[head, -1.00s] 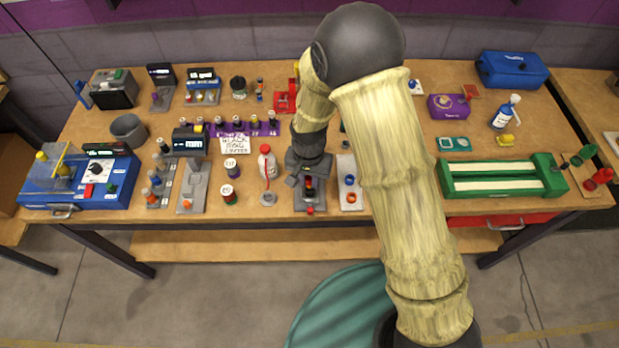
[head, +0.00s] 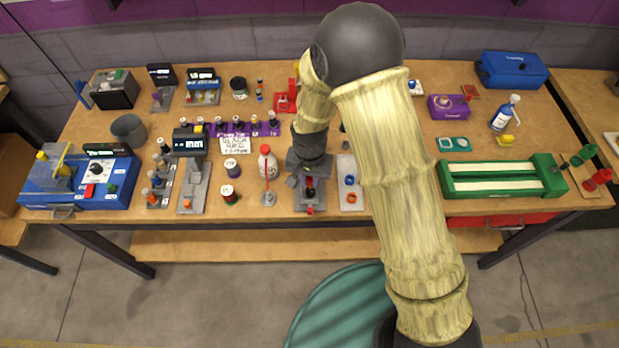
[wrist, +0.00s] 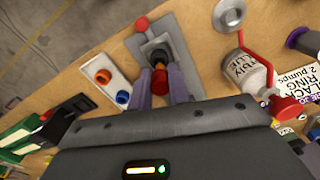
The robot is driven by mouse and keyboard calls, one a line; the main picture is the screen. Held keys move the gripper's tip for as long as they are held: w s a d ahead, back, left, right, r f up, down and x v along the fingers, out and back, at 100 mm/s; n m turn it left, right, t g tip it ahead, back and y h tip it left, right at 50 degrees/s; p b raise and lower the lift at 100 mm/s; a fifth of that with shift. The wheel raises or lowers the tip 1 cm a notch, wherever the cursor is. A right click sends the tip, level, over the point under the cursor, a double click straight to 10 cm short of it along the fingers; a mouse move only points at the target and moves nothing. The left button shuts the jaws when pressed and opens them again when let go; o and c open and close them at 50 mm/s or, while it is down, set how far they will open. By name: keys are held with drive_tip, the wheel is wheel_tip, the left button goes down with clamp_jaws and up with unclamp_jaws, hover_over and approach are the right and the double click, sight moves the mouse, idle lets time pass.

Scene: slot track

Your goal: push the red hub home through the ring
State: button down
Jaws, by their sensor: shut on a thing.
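The red hub (wrist: 159,82) sits between the two fingers of my gripper (wrist: 159,88) in the wrist view, and the fingers are shut on it. Just beyond it is a dark block (wrist: 153,45) with an opening, on a grey base plate (wrist: 178,50); a brownish-orange round part shows at the opening. I cannot tell how far the hub is inside the ring. A red knob (wrist: 141,23) is at the plate's far end. In the head view my gripper (head: 309,180) is over the same grey plate (head: 302,206), and my wrist hides most of the hub.
Beside the fixture is a light plate with orange (wrist: 103,77) and blue (wrist: 122,97) rings. Several labelled spools and the green-framed track (head: 500,179) are farther off.

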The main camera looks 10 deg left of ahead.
sight(310, 187)
drive_tip(key=shift+f+b, duration=1)
drive_tip(key=shift+f, duration=0.55)
drive_tip(key=shift+r, duration=0.15)
drive_tip(key=shift+r+p, duration=1)
drive_tip(key=shift+r, duration=0.15)
idle(1.4)
drive_tip(key=shift+f+b, duration=0.7)
drive_tip(key=shift+f, duration=0.6)
drive_tip(key=c, duration=1.2)
unclamp_jaws()
drive_tip(key=shift+c, duration=0.2)
drive_tip(key=shift+r, duration=0.1)
wheel_tip(310, 187, up, 17)
drive_tip(key=b, duration=0.1)
drive_tip(key=shift+b, duration=0.4)
